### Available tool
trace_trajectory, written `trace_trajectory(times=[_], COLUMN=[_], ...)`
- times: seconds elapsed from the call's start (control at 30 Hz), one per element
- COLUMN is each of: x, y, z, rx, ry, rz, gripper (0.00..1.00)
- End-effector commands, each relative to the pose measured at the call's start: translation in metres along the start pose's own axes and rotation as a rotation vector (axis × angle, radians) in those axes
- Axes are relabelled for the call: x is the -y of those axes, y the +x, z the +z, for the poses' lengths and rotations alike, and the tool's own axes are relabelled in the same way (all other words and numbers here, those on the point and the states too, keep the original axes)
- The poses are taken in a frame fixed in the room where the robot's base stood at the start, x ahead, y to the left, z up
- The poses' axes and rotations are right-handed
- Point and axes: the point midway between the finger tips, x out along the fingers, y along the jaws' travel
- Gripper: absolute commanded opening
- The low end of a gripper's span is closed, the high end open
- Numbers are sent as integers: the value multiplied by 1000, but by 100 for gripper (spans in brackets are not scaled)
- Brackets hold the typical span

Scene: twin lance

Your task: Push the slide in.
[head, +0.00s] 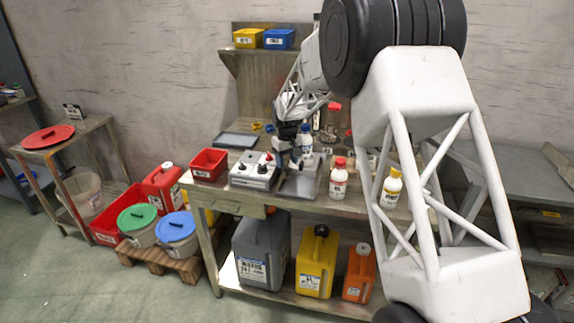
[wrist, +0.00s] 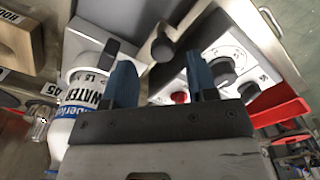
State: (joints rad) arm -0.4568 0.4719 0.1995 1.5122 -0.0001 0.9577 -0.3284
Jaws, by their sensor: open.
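My gripper (head: 294,152) is low over the bench, beside the white control box (head: 254,171). In the wrist view my gripper (wrist: 158,63) has its two blue fingers apart with nothing held between them. A black round knob on a short stem (wrist: 162,48) shows between and beyond the fingertips, over a grey metal plate (wrist: 122,18); contact cannot be told. This may be the slide's handle, but the frames do not settle it. The control box also shows in the wrist view (wrist: 240,52), with dark dials and a red button. The gripper hides part of the plate and box.
A white water bottle (wrist: 72,128) stands close to the left finger in the wrist view. A red bin (head: 209,165) is left of the box. A red-capped bottle (head: 338,182) and a yellow-capped bottle (head: 392,187) stand right of the plate. A drawer (head: 238,207) is under the bench top.

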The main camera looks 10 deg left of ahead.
Motion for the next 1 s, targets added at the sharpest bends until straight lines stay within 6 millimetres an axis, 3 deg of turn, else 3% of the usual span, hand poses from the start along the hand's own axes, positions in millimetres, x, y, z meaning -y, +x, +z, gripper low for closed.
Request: trace_trajectory(times=[0.4,1.0], x=[0,-2], y=[-48,-57], z=[0,3], rx=[-1,-3], ry=[0,4], rz=[1,1], gripper=[52,52])
